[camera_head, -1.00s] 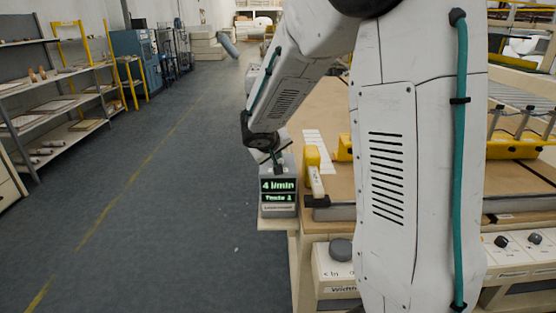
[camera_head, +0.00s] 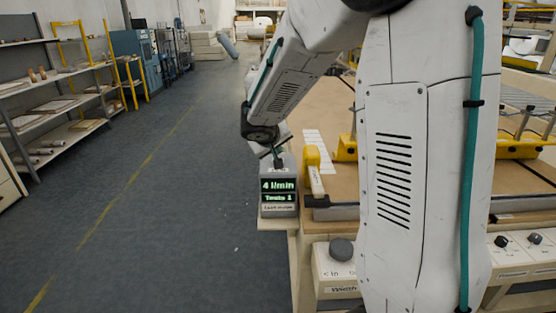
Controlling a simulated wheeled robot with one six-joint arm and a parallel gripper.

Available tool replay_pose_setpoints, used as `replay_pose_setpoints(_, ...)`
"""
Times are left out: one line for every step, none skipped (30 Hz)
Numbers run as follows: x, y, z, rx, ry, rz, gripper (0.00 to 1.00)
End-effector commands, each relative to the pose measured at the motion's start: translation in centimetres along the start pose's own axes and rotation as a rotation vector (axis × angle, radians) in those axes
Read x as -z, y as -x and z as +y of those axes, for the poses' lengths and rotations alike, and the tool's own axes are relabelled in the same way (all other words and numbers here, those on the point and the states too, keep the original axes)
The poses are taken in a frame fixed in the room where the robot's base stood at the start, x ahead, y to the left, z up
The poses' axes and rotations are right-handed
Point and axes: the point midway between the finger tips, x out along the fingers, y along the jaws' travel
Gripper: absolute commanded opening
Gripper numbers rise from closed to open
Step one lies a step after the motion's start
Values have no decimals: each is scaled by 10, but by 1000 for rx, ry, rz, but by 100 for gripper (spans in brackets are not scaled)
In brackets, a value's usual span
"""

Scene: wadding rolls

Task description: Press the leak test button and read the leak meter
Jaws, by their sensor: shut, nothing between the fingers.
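The leak meter (camera_head: 278,199) is a small grey box at the near left corner of the bench. Its dark screen shows green text reading "4 l/min" and, below, "Tests 1". A pale label under the text is too small to read surely. My gripper (camera_head: 279,164) is shut and empty, pointing down at the top of the meter. It hides the leak test button, and I cannot tell whether the fingertips touch it or are just above.
A yellow-handled clamp (camera_head: 313,168) stands on the bench (camera_head: 328,105) right of the meter. A control panel with a grey knob (camera_head: 341,249) is below the front edge. Shelves (camera_head: 62,105) stand at left; the floor (camera_head: 170,215) between is clear.

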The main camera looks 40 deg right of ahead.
Motion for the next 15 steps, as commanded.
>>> replay_pose_setpoints(0,0,0,0,0,0,0)
replay_pose_setpoints(1,1,1,0,0,1,0)
replay_pose_setpoints(2,2,2,0,0,1,0)
replay_pose_setpoints(3,4,3,-1,-1,2,0)
replay_pose_setpoints(5,5,4,-1,-1,3,0)
replay_pose_setpoints(7,8,6,-1,-2,3,0)
replay_pose_setpoints(9,10,8,-1,-2,3,0)
replay_pose_setpoints(10,13,9,-1,-2,3,0)
replay_pose_setpoints(12,16,12,0,-3,3,0)
replay_pose_setpoints(14,18,13,0,-2,3,0)
replay_pose_setpoints(15,20,14,0,-2,3,0)
replay_pose_setpoints(17,22,16,-1,-2,2,0)
replay_pose_setpoints(18,24,18,-1,-1,2,0)
replay_pose_setpoints(20,26,20,-1,-3,2,0)
replay_pose_setpoints(22,29,21,-1,-1,3,0)
